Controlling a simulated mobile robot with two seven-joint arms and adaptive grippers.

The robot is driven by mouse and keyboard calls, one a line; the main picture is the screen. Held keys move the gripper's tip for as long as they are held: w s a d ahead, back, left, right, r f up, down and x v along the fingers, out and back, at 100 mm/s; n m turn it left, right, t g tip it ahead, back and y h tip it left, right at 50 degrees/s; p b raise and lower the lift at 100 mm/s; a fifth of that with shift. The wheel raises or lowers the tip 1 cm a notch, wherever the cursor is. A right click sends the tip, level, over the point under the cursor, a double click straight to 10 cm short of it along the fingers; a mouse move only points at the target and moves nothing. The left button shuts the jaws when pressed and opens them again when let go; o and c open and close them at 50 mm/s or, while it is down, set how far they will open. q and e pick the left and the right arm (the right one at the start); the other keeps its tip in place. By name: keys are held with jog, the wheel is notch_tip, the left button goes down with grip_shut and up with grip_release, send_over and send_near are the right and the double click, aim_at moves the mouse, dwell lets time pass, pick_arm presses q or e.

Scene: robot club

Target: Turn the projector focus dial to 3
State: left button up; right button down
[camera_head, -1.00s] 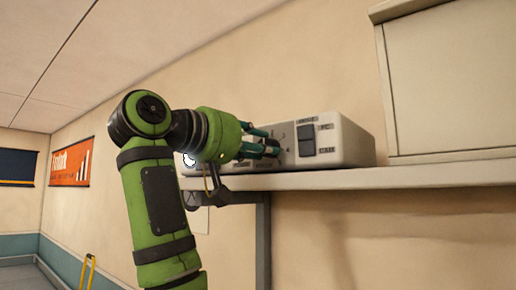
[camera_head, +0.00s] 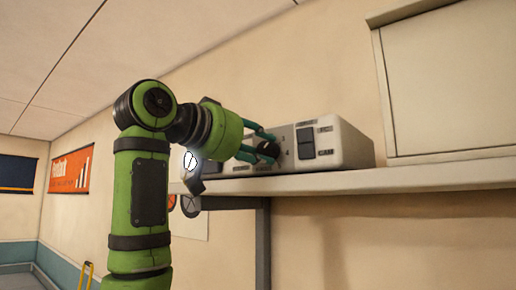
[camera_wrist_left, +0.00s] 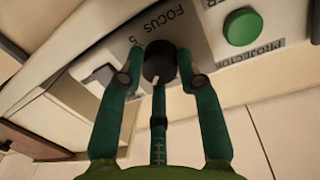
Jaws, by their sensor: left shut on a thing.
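The projector (camera_head: 345,138) is a pale box on a wall shelf. Its round black focus dial (camera_head: 268,152) shows on the front face between my fingers. In the left wrist view the dial (camera_wrist_left: 160,60) sits beside the word FOCUS and a 5, with a small pale mark on its near edge. The number it points to cannot be read. My left gripper (camera_head: 266,146) is shut on the dial, with a green finger on each side in the left wrist view (camera_wrist_left: 163,72). A green round button (camera_wrist_left: 243,27) sits beside a PROJECTOR label. My right gripper is out of view.
The shelf (camera_head: 400,182) runs below the projector on a dark bracket (camera_head: 262,235). A dark rocker switch (camera_head: 305,143) is right of the dial. A pale wall cabinet (camera_head: 450,80) stands close at the right. An orange banner (camera_head: 70,170) hangs far left.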

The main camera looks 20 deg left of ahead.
pick_arm(q)
jog(key=shift+w+f+m, duration=0.1)
jog(key=shift+f+m, duration=0.05)
jog(key=shift+m, duration=0.15)
jog(key=o, duration=1.2)
jog(key=shift+c, duration=0.2)
jog(key=shift+s+a, duration=0.1)
jog(key=shift+s, duration=0.15)
jog(key=v, duration=1.1)
jog(key=shift+s, duration=0.25)
jog(key=shift+a, duration=0.1)
